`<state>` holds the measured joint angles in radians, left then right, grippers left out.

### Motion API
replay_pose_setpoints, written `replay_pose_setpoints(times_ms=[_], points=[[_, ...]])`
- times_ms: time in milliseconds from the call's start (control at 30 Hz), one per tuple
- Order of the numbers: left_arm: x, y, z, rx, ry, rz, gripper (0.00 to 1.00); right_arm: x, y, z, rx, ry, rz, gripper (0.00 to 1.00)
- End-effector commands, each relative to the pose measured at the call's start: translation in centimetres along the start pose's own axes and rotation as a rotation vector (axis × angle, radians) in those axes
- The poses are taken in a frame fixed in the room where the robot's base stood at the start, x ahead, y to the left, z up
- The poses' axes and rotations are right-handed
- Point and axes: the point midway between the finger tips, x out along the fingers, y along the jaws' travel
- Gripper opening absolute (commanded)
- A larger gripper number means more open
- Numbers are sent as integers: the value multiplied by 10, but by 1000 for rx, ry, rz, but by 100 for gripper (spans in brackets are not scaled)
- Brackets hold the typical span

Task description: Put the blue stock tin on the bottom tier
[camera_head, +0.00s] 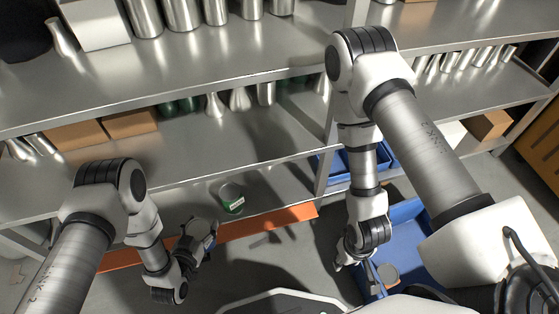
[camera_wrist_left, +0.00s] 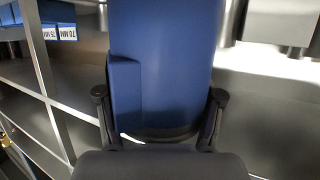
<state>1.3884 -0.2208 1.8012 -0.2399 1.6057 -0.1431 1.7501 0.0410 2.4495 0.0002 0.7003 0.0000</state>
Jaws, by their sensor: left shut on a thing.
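The blue stock tin (camera_wrist_left: 165,60) fills the middle of the left wrist view, between the two fingers of my left gripper, which is shut on it. In the head view my left gripper (camera_head: 203,238) is in front of the rack's lowest visible tier (camera_head: 275,188), near its front edge. The tin is mostly hidden there by the gripper. A green tin (camera_head: 232,198) with a pale label stands on that tier, just right of and behind my left gripper.
An orange strip (camera_head: 265,222) runs along the rack's low front. A blue crate (camera_head: 410,215) on the right holds a round-topped tin (camera_head: 388,273). Metal vessels and cardboard boxes (camera_head: 130,122) fill the tiers above. Bare tier surface lies right of the green tin.

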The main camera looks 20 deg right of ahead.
Motion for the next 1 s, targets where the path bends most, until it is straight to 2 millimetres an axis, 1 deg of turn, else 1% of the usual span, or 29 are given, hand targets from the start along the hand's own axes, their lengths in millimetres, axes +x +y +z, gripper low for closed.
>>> replay_pose_setpoints(times_ms=[167, 267, 367, 700, 767, 833, 900, 967, 1000], points=[[-1, 2, 2, 2, 5, 6, 9, 0, 0, 1, -1, -2, 0, 40], [2, -2, 3, 2, 6, 4, 9, 2, 0, 1, -1, -2, 0, 40], [11, -18, 4, 2, 8, 1, 9, 12, 0, 1, -1, -1, 0, 40], [60, -110, -2, 3, 9, -1, 9, 58, 0, 0, -1, -1, 0, 40], [67, -124, -4, 3, 8, -1, 9, 63, 0, 0, -1, -1, 0, 40], [72, -134, -6, 3, 7, 2, 9, 67, 0, 0, -1, -1, 0, 40], [75, -140, -6, 2, 5, 3, 9, 69, 0, 0, -1, -1, 0, 40], [78, -141, 0, 1, 4, 4, 9, 74, 0, 0, -1, -1, 0, 40], [81, -141, 7, 1, 3, 5, 9, 80, 0, 0, -1, 0, 0, 40]])
